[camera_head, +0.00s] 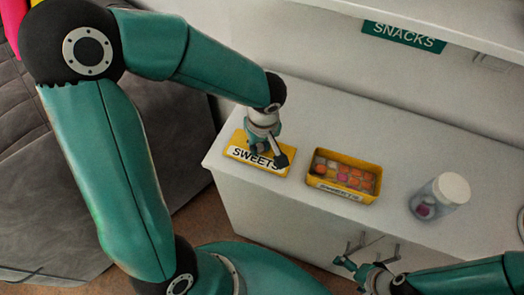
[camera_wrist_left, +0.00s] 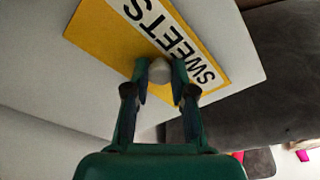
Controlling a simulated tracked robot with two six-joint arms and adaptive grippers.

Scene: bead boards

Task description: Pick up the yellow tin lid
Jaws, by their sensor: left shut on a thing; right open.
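The yellow tin lid (camera_head: 238,141) has a white label reading SWEETS and is at the left end of the white counter. It also shows in the left wrist view (camera_wrist_left: 102,32), with a pale round knob (camera_wrist_left: 160,71) on it. My left gripper (camera_head: 266,154) is above the lid, its fingers shut on the knob from both sides. I cannot tell whether the lid touches the counter. The open yellow tin (camera_head: 341,191) stands to the right of the lid, holding several orange, pink and pale sweets. My right gripper (camera_head: 366,260) is open and empty in front of the counter.
A clear jar (camera_head: 438,197) with a white cap stands on the counter (camera_head: 300,113) to the right of the tin. A green SNACKS sign (camera_head: 403,36) is on the wall behind. A grey sofa (camera_head: 60,150) is at left.

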